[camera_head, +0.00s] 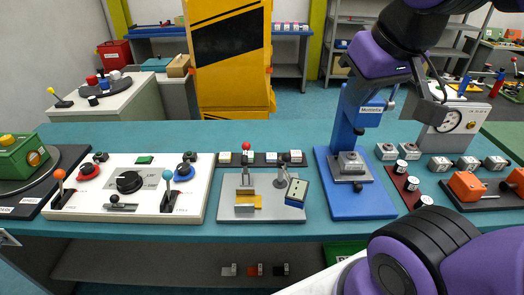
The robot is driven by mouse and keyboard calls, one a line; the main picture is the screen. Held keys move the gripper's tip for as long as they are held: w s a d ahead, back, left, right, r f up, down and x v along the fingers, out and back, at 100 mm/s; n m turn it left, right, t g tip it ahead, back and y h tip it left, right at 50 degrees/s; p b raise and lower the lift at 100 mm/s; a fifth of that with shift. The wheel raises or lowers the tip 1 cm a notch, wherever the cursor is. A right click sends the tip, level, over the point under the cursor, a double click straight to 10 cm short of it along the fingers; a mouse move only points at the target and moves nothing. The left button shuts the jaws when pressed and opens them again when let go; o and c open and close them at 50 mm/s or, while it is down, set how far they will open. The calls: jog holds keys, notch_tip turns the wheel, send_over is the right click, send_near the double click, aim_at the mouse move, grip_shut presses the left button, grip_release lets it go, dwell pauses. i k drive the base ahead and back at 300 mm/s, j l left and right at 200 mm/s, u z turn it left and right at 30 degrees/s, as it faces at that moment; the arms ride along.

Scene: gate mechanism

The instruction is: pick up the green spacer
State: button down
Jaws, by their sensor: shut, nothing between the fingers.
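A small flat green block (144,159) lies at the back of the white control panel (190,206), left of the table's middle. It is the only small loose green piece I make out, and it looks like the green spacer. My gripper (436,94) is at the upper right, high over the right part of the table. It is shut and empty, far to the right of the green block. The grey gate plate (245,212), with a brass-coloured block and a lever, stands between them.
A blue press (360,197) stands right of the gate plate. The panel bears an orange-knobbed lever (59,182), a blue-knobbed lever (168,184) and a black dial (129,182). A green box (22,155) is at the far left. The back strip of the teal table is clear.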

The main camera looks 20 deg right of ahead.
aim_at(251, 153)
jog(key=i+j+z, duration=0.1)
jog(key=j+z, duration=0.3)
jog(key=j, duration=0.2)
jog(key=j+z, duration=0.35)
jog(key=j, duration=0.3)
